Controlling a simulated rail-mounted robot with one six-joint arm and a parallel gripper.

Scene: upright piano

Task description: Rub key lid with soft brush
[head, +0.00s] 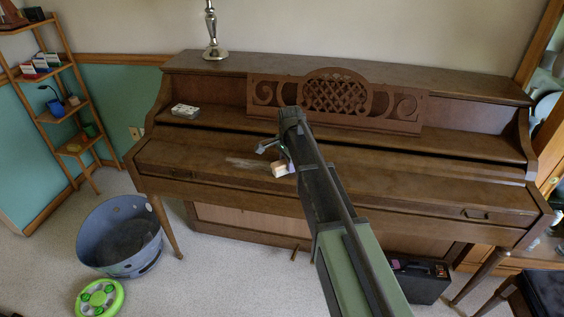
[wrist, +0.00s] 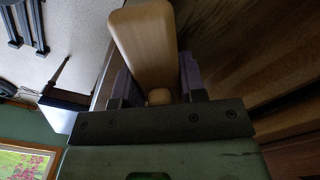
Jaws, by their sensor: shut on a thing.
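The soft brush (head: 280,170) shows as a small pale wooden block at the key lid. In the wrist view its light wooden body (wrist: 148,45) sits between the two fingers of my gripper (wrist: 158,85). The gripper is shut on it. The brown key lid (head: 400,190) is closed along the piano front. A pale, smudged patch (head: 243,162) lies on it, just left of the brush. The brush is on or just above the lid; I cannot tell whether its bristles touch. My arm hides part of the lid to the right of the brush.
A carved music stand (head: 337,98) rises behind the lid. A small white-topped box (head: 185,111) sits on the ledge at left, and a metal lamp base (head: 214,52) stands on top. A blue-grey tub (head: 121,237) and a black case (head: 420,279) are on the floor.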

